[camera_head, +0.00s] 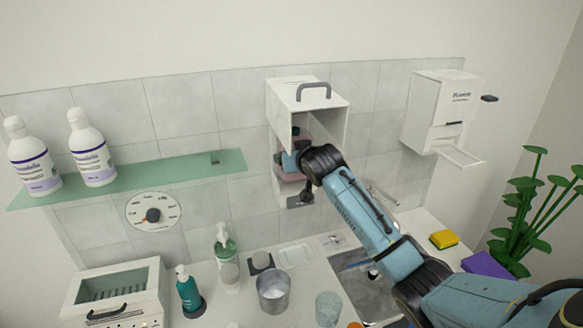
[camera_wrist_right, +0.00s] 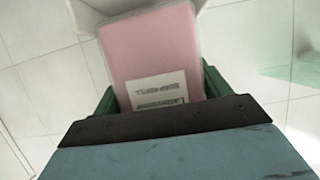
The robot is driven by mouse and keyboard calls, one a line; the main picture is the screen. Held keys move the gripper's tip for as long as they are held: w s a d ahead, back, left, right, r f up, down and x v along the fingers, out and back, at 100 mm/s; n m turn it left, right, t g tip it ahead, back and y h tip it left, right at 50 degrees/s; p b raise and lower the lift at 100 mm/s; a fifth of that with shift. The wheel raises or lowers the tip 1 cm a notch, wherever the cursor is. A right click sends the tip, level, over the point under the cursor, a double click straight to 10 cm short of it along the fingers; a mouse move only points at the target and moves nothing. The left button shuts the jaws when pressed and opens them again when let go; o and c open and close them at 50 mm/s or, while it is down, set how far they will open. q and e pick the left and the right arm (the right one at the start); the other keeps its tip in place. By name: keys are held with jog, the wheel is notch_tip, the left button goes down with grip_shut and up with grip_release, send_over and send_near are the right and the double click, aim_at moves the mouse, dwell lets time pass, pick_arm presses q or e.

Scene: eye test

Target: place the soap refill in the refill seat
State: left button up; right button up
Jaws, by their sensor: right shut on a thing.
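The soap refill (camera_wrist_right: 150,50) is a pink pouch with a printed white label, large in the right wrist view. In the head view, pink parts of it (camera_head: 292,177) show inside the front opening of a white wall dispenser (camera_head: 335,123). My right gripper (camera_head: 293,158) is shut on the refill at the dispenser's opening; its green fingers (camera_wrist_right: 160,97) flank the pouch in the wrist view. White dispenser walls show beside the pouch's far end. The refill seat inside is hidden, so I cannot tell whether the refill touches it. My left gripper is not in view.
A glass shelf (camera_head: 130,178) with two white bottles is at the left. Another white dispenser (camera_head: 435,112) hangs at the right. Below, the counter holds a green pump bottle (camera_head: 190,291), a metal cup (camera_head: 273,289) and a sink (camera_head: 372,290).

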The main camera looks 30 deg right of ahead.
notch_tip(320, 180, down, 2)
jog(key=shift+w+f+b, duration=0.1)
jog(key=shift+f+b, duration=0.05)
jog(key=shift+b, duration=0.7)
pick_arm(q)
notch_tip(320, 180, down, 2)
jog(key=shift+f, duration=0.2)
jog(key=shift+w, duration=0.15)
pick_arm(e)
jog(key=o, duration=1)
jog(key=shift+a, duration=0.1)
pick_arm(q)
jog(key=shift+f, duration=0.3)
pick_arm(e)
jog(key=v, duration=1.2)
